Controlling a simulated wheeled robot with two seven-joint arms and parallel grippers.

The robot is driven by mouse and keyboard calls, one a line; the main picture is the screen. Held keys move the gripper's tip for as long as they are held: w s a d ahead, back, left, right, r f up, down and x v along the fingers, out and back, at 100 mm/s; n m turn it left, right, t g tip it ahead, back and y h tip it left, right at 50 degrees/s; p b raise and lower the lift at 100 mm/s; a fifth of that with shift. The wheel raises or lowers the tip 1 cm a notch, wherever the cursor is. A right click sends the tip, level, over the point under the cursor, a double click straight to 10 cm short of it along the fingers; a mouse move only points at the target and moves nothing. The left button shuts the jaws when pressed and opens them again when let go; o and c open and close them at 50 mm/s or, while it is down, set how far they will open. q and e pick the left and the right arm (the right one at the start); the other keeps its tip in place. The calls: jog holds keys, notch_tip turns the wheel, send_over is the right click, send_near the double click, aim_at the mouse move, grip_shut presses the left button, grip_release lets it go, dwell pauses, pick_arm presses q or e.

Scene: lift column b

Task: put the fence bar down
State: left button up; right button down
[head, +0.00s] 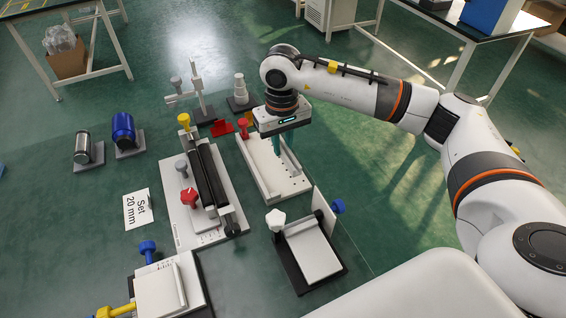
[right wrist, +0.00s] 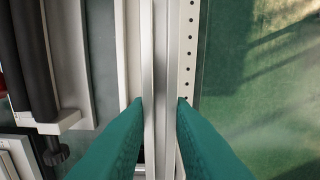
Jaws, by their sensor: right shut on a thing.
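My right gripper (head: 284,148) comes in from the right and points down over a white base plate (head: 262,178) with rows of holes. Its teal fingers also show in the right wrist view (right wrist: 162,105), closed on both sides of the fence bar (right wrist: 161,50), a long pale grey bar. The bar runs lengthwise along the plate, roughly parallel to the row of holes (right wrist: 188,70). I cannot tell whether the bar touches the plate. My left gripper is not in view.
Left of the plate stands a fixture with dark rollers (head: 208,175) and a red knob (head: 189,197). A tilted-plate fixture (head: 312,250) with a white knob is in front. A red clamp-like piece (head: 222,127) lies behind. A card (head: 138,208) reads "Set 20 mm".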

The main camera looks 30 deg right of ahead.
jog(key=w+d+b, duration=0.1)
jog(key=w+d, duration=0.2)
jog(key=w, duration=0.2)
jog(key=shift+w+d+f, duration=0.15)
jog(key=shift+w+d, duration=0.05)
notch_tip(320, 180, down, 10)
jog(key=shift+r+p, duration=0.15)
jog(key=shift+p, duration=0.25)
jog(key=shift+f+b, duration=0.25)
jog(key=shift+b, duration=0.05)
jog(key=c, duration=1.3)
grip_release()
jog(key=shift+r, duration=0.1)
